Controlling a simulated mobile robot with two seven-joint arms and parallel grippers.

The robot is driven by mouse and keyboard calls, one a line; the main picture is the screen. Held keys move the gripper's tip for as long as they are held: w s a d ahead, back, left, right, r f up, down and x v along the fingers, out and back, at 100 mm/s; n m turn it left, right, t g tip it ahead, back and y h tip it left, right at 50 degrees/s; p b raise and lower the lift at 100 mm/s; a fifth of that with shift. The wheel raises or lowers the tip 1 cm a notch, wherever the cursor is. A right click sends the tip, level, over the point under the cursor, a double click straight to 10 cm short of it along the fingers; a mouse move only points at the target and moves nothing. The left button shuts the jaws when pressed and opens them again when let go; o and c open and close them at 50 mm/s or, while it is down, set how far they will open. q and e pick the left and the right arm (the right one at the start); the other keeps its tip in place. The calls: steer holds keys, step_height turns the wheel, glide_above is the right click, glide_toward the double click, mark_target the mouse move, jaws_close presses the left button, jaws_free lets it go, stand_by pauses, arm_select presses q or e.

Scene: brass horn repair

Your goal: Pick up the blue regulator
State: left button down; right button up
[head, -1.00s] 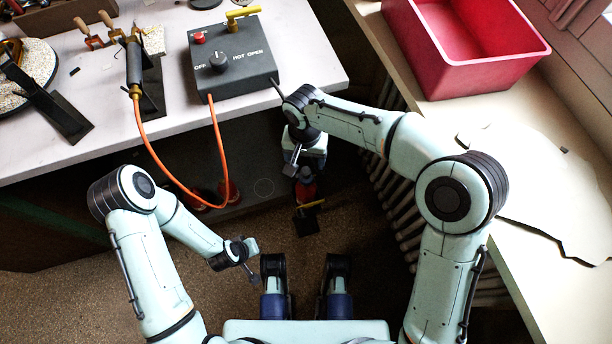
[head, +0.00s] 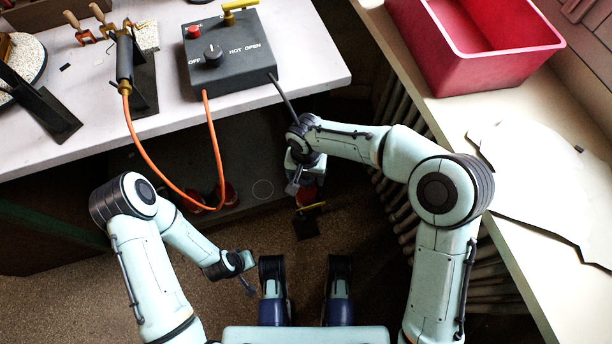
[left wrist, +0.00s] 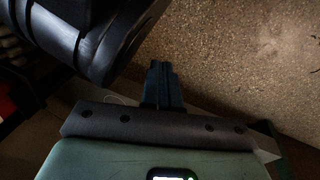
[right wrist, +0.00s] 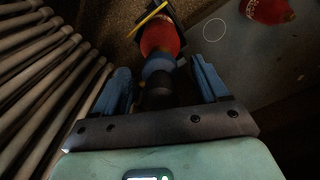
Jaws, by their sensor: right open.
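In the right wrist view, a blue regulator (right wrist: 159,66) with a dark near end sits against a red cylinder-like body (right wrist: 160,38). My right gripper (right wrist: 160,72) is open, with one finger on each side of the regulator's blue and dark part. I cannot tell whether either finger touches it. In the head view, my right wrist hides the regulator, and only the red body (head: 306,197) shows below it. My left gripper (left wrist: 161,84) has its fingers together and holds nothing visible, well left of the regulator in the head view (head: 248,268).
A yellow bar (right wrist: 148,19) and a dark plate (head: 306,224) lie by the red body. A ribbed radiator (right wrist: 45,75) is close on the left. A dark hose (head: 284,97) runs from the control box (head: 235,65). An orange hose (head: 142,152) hangs off the white bench (head: 320,75).

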jaws_close()
arm_select(q)
steer(key=shift+w, duration=0.1)
arm_select(e)
steer(key=shift+r, duration=0.15)
